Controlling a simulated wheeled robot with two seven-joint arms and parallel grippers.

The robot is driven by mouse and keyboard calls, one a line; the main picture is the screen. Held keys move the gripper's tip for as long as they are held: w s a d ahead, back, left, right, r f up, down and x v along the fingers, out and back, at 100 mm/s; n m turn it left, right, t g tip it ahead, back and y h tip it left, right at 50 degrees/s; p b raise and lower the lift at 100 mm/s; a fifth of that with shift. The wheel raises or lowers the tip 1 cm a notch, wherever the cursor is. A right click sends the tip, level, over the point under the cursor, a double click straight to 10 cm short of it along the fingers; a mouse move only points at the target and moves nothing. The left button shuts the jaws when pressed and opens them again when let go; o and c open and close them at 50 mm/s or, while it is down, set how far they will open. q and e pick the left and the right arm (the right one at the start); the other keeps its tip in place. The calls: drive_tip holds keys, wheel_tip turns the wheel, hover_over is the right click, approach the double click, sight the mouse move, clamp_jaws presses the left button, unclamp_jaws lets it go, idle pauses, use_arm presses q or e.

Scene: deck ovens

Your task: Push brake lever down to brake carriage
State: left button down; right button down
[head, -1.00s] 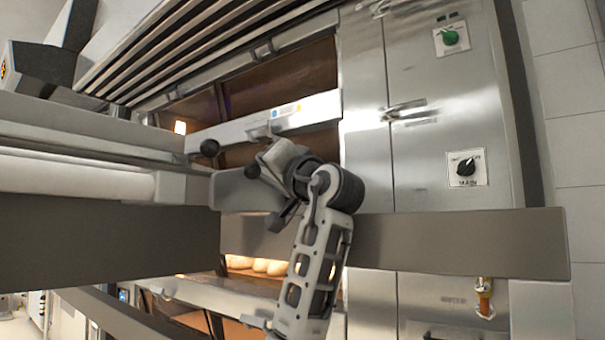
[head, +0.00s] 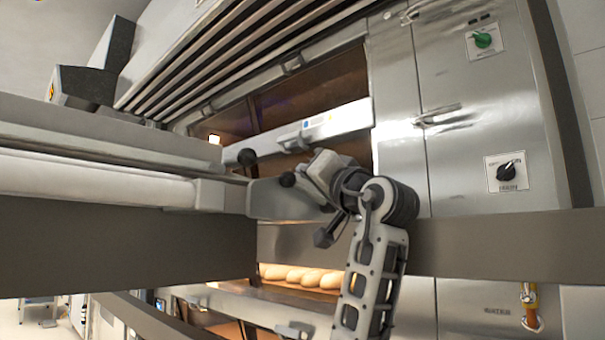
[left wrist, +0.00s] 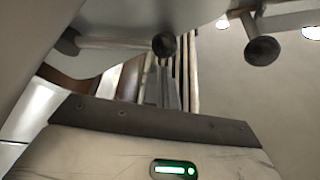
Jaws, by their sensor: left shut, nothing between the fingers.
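Two lever knobs, both round and black, show at the end of the carriage in the head view: an upper one (head: 247,157) and a lower one (head: 287,180) by a grey end plate (head: 268,203). I cannot tell which is the brake lever. Two dark knobs also show in the left wrist view, one in the middle (left wrist: 163,45) and one at the right (left wrist: 262,50). My left gripper (head: 314,172) is just right of the lower knob, shut and empty. Its fingertips are hard to make out, and contact with the knob cannot be told. My right gripper is out of view.
The carriage's long rail (head: 90,240) crosses the left side, and a grey beam (head: 500,250) runs across the right. Behind stands the steel deck oven with a control panel (head: 465,150). Bread loaves (head: 303,276) lie in a lit deck.

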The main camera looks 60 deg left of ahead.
use_arm(q)
drive_tip(key=d, duration=1)
drive_tip(key=shift+d, duration=0.4)
drive_tip(key=shift+r, duration=0.1)
